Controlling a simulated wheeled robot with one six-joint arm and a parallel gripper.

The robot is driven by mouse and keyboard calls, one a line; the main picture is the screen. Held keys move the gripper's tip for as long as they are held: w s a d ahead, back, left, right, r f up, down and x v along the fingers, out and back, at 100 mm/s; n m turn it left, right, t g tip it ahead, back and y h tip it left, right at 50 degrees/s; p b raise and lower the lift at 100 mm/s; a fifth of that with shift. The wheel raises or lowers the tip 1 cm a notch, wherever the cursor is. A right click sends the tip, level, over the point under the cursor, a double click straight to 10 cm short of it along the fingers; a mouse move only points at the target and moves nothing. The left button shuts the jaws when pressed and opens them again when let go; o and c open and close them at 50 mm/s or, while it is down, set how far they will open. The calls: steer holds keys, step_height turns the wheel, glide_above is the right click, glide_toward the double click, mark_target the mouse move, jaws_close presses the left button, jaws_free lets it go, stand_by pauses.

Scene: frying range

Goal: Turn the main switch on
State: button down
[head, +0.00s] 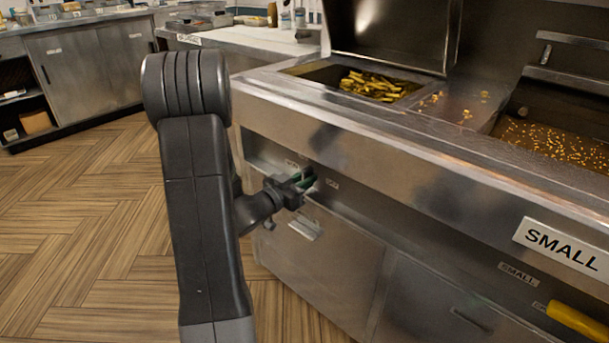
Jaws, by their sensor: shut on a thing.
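My gripper (303,182) is at the recessed front strip of the steel frying range (420,160), below the counter edge. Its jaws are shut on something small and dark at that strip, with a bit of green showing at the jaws. This looks like the main switch, but the jaws hide most of it, and I cannot tell which way it is set. Small labels (332,184) sit beside the jaws; their words are too small to read.
A yellow handle (578,322) sticks out at the lower right, under a "SMALL" sign (562,246). A fryer pan with chips (372,85) is on top. A cupboard handle (305,229) is just below my gripper. Wooden floor (80,230) is clear at the left.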

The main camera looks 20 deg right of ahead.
steer(key=c, duration=1.3)
jaws_free()
steer(key=p+v, duration=0.2)
steer(key=v, duration=1.2)
steer(key=shift+d, duration=0.1)
steer(key=shift+d, duration=0.1)
steer(key=b+x, duration=0.2)
steer(key=x, duration=1.1)
steer(key=shift+w+d, duration=0.25)
steer(key=shift+d, duration=0.05)
steer(key=shift+a+r, duration=0.1)
steer(key=shift+a, duration=0.05)
